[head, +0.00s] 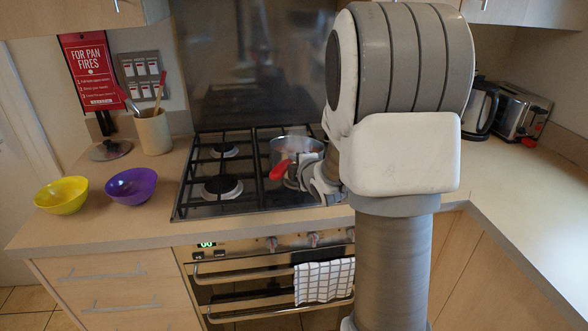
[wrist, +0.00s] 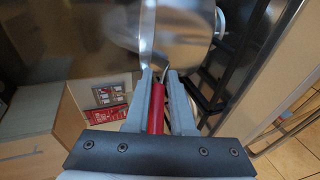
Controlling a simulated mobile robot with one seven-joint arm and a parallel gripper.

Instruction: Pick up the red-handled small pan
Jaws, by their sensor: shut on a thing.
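The small pan (head: 297,146) is a steel pan over the right side of the hob, partly hidden behind my arm in the head view. Its red handle (head: 280,170) points toward the front left. My gripper (head: 305,172) is at the handle, partly hidden by my arm. In the wrist view my gripper (wrist: 160,78) is shut on the red handle (wrist: 156,108), which lies between its two grey fingers. The steel pan body (wrist: 183,35) is just beyond the fingertips. I cannot tell whether the pan rests on the hob grate or is lifted.
The black gas hob (head: 222,188) has free burners on the left. A yellow bowl (head: 62,196), a purple bowl (head: 131,186), a utensil pot (head: 153,133) and a lid (head: 110,151) stand on the left counter. A kettle (head: 480,108) and toaster (head: 521,112) stand at right. The right counter front is clear.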

